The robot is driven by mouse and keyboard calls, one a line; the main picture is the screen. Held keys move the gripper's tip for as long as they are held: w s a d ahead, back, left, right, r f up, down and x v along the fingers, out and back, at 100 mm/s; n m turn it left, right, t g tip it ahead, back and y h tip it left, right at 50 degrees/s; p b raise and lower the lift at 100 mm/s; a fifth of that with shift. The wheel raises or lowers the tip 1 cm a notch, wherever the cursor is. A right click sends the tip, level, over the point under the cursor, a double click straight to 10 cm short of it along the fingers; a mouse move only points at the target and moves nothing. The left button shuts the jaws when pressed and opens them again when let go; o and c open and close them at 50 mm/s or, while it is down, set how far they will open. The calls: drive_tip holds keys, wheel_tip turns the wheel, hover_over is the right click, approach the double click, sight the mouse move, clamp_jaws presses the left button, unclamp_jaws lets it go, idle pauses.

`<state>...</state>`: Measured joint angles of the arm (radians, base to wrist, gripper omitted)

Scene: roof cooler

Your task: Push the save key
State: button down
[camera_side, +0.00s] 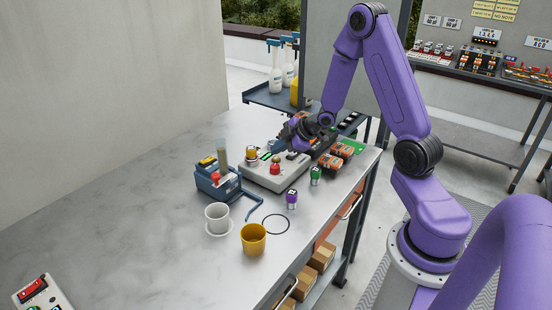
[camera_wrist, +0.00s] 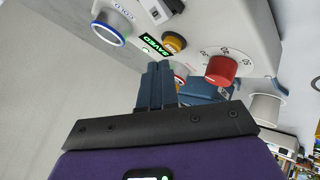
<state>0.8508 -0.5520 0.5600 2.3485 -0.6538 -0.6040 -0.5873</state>
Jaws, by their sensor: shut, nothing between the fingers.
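The light grey control box (camera_side: 262,180) stands on the marble-look table. It fills the top of the wrist view (camera_wrist: 268,30). A lit green display (camera_wrist: 155,45) on it reads "SAVED". A yellow round button (camera_wrist: 174,42) sits beside the display, and a red knob (camera_wrist: 221,69) with a dial is to the right. A silver knob with a blue ring (camera_wrist: 112,27) is at left. I cannot tell which part is the save key. My gripper (camera_wrist: 156,70) is shut and empty, its tips close to the box face; contact cannot be told. It also shows at the box's right (camera_side: 297,150).
A blue device (camera_side: 217,183) with a tube stands left of the box. A white cup (camera_side: 217,217), a yellow cup (camera_side: 253,239), a black ring (camera_side: 276,224) and small purple (camera_side: 291,199) and green (camera_side: 315,176) cylinders are in front. The table's left is largely clear.

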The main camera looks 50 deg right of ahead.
sight(278, 160)
drive_tip(key=shift+r, duration=0.1)
drive_tip(key=shift+r, duration=2.5)
drive_tip(key=shift+a, duration=0.1)
drive_tip(key=s+a+r+g, duration=0.2)
drive_tip(key=s+a, duration=0.3)
drive_tip(key=a, duration=0.3)
drive_tip(key=s+a+r+g, duration=0.2)
drive_tip(key=s+a, duration=0.4)
drive_tip(key=a, duration=0.2)
drive_tip(key=s+a+r+g, duration=0.1)
drive_tip(key=s+a+g, duration=0.1)
drive_tip(key=s, duration=0.8)
drive_tip(key=s+a+r+n+g+h, duration=0.1)
drive_tip(key=s+a+g, duration=0.1)
drive_tip(key=s, duration=0.8)
drive_tip(key=shift+s+g+h, duration=0.3)
drive_tip(key=shift+s+g, duration=0.1)
